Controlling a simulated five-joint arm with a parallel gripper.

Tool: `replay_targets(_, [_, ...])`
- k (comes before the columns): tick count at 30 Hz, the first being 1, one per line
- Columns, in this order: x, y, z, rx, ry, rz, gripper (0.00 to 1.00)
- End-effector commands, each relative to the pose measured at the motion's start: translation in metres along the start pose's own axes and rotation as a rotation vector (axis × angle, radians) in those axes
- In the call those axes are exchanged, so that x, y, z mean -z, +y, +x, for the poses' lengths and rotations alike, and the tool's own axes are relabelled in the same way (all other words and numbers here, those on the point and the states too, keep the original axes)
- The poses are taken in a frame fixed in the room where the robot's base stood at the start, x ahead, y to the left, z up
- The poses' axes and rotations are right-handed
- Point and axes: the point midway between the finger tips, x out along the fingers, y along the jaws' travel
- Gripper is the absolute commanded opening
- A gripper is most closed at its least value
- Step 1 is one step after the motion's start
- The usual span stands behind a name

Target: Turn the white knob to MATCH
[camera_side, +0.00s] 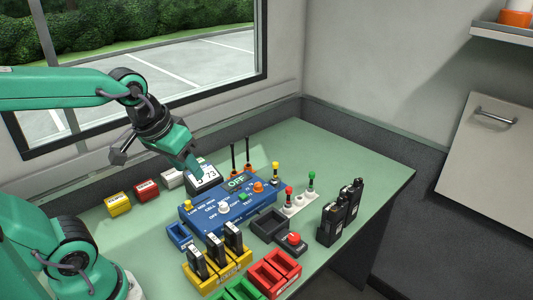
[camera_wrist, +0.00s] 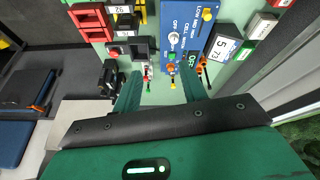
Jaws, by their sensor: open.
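The white knob (camera_side: 224,208) sits on the sloped face of a blue control box (camera_side: 196,221) in the middle of the bench. The knob also shows in the wrist view (camera_wrist: 173,38). Printed words such as OFF and CELL stand around it. I cannot make out a MATCH mark or exactly where the knob points. A small display (camera_side: 236,182) on the box reads OFF in green. My gripper (camera_side: 199,176) is open and empty, above the back of the box near the numbered display. In the wrist view my gripper (camera_wrist: 160,90) has its fingers apart, with the knob beyond them.
A numbered display (camera_side: 203,175) stands behind the box. Radios stand in a yellow rack (camera_side: 217,268) in front and at the right (camera_side: 341,212). Red holders (camera_side: 274,271), a black tray (camera_side: 269,224), a red button (camera_side: 294,238) and coloured-topped levers (camera_side: 289,200) crowd the right side.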

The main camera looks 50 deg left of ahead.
Motion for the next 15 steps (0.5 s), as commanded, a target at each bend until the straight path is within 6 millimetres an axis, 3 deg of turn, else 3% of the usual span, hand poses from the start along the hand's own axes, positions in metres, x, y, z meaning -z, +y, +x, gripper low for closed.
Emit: replay_targets(15, [0.044,-0.011,0.068,0.102,-0.191,-0.481,0.42])
